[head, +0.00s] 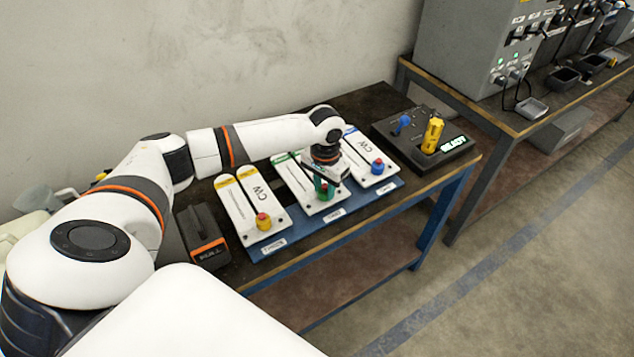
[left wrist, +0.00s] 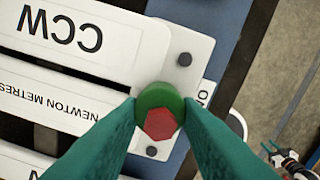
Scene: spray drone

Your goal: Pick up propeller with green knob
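The propeller with the green knob (head: 324,188) lies flat in the middle of the blue mat (head: 343,216), a white two-strip plate with green end marks. My left gripper (head: 328,176) is right over its near end. In the left wrist view the teal fingers (left wrist: 160,104) stand on either side of the green knob (left wrist: 158,97), which has a red top. The fingertips are at the knob's edges; whether they press on it I cannot tell. The plate lettering "CCW" shows beside it.
A yellow-marked propeller with a red and yellow knob (head: 263,221) lies left, and a blue-knobbed propeller (head: 377,166) lies right, both close. A black box with a yellow handle (head: 433,135) stands at the right end of the table. A black and orange case (head: 204,238) sits at the left.

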